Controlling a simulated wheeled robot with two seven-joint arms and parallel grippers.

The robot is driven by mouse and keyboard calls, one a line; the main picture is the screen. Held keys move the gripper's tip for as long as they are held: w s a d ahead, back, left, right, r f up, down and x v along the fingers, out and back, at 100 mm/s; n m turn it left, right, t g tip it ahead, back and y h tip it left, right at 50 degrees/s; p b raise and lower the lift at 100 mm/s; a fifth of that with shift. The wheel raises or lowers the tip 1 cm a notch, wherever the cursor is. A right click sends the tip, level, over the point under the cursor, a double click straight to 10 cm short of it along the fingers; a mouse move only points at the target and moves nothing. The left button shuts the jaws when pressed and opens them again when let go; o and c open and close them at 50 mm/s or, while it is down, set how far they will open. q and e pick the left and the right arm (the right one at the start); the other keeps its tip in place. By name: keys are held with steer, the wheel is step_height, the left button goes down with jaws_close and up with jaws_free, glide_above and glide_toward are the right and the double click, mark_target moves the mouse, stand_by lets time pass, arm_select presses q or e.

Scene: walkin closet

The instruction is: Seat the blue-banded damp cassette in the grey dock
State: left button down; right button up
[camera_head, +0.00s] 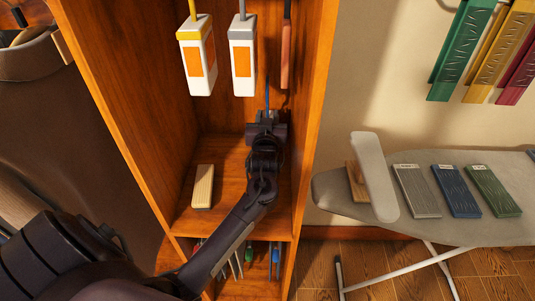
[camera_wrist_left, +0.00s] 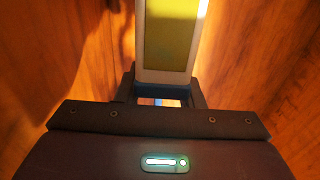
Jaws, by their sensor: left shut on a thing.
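My left gripper (camera_head: 267,122) reaches into the tall wooden cabinet, above its shelf. In the left wrist view its two fingers (camera_wrist_left: 158,92) are closed around the near end of a white cassette (camera_wrist_left: 165,74) with a yellow-green panel. A small bit of blue shows between the fingers. In the head view a thin blue stem (camera_head: 267,94) stands up just beyond the gripper; the cassette's body is hidden there by gripper and arm. I cannot make out a grey dock with certainty. My right gripper is not in view.
A yellow-banded cassette (camera_head: 197,62) and a grey-banded cassette (camera_head: 243,60) hang at upper left of the gripper, with a narrow brown piece (camera_head: 286,55) at upper right. A cream block (camera_head: 203,187) lies on the shelf. An ironing board (camera_head: 330,192) stands outside the cabinet.

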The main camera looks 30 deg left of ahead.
arm_select(q)
steer(key=shift+f+b, duration=0.6)
steer(key=shift+f, duration=0.4)
steer(key=c, duration=0.9)
jaws_free()
steer(key=shift+f, duration=0.1)
steer(key=b+v, duration=0.1)
steer(key=v, duration=0.7)
